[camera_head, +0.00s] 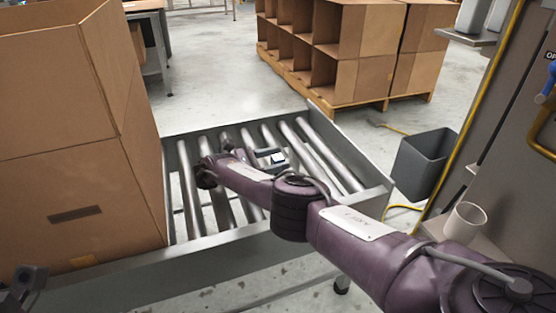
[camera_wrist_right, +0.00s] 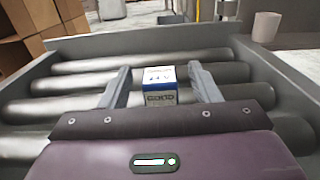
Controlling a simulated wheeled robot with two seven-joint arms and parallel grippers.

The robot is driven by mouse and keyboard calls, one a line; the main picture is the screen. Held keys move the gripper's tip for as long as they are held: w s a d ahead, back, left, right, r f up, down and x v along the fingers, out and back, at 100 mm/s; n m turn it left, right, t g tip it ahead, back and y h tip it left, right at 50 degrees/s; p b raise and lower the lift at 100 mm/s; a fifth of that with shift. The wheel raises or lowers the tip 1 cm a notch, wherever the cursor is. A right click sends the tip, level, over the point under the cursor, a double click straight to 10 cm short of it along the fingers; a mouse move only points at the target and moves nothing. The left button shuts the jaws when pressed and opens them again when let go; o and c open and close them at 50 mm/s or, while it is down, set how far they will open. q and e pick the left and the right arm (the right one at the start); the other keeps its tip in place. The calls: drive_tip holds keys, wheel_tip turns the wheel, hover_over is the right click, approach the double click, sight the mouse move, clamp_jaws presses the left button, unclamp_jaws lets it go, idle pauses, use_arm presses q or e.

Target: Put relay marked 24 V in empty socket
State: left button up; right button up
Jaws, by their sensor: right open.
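A small box-shaped block (camera_wrist_right: 158,86), white on top and blue on its sides with printed lettering, sits on the roller conveyor. Its marking is too blurred to read for certain. It also shows small in the head view (camera_head: 279,158). My right gripper (camera_wrist_right: 160,74) is open, with one finger on each side of the block and visible gaps between; it also shows in the head view (camera_head: 268,157). A dark part of my left arm (camera_head: 28,280) shows at the lower left corner; its jaws are not clear. No socket can be made out in either view.
The conveyor (camera_head: 283,242) has raised metal side rails. A large cardboard box (camera_head: 75,190) stands at its left end. A grey bin (camera_head: 422,163) and a white cup (camera_head: 465,221) are at the right. Cardboard shelving boxes (camera_head: 360,75) stand on a pallet behind.

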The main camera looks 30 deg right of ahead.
drive_tip(key=shift+d, duration=0.2)
drive_tip(key=c, duration=1.2)
drive_tip(key=shift+o, duration=0.2)
